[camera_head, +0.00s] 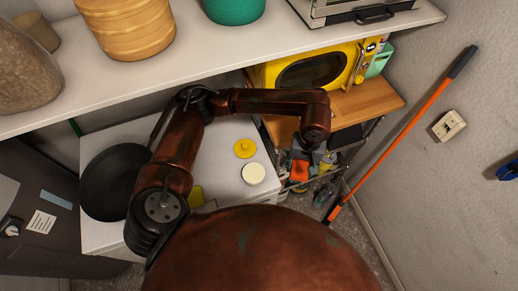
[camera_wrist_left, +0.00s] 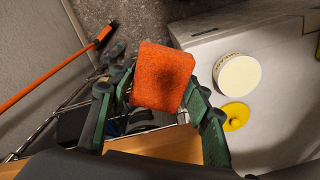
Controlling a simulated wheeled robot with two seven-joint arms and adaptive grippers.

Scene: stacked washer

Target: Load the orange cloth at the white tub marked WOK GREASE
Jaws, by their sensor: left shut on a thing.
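The orange cloth (camera_wrist_left: 162,78) is a folded, block-like bundle between the green fingers of my left gripper (camera_wrist_left: 160,100) in the left wrist view, which is shut on it. In the head view the cloth (camera_head: 299,171) shows below my left wrist, to the right of the white counter, over the cart side. A round white-topped tub (camera_head: 253,174) stands on the counter near its right edge, and it also shows in the left wrist view (camera_wrist_left: 239,72). The cloth is apart from the tub. No WOK GREASE marking is readable. My right gripper is not in view.
A yellow knobbed lid (camera_head: 245,148) lies on the counter beside the tub. A black pan (camera_head: 113,182) is at the counter's left. A wire cart with a wooden top (camera_head: 365,100) holds a yellow microwave (camera_head: 310,72). An orange-handled broom (camera_head: 405,130) leans at right. A shelf (camera_head: 230,50) spans above.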

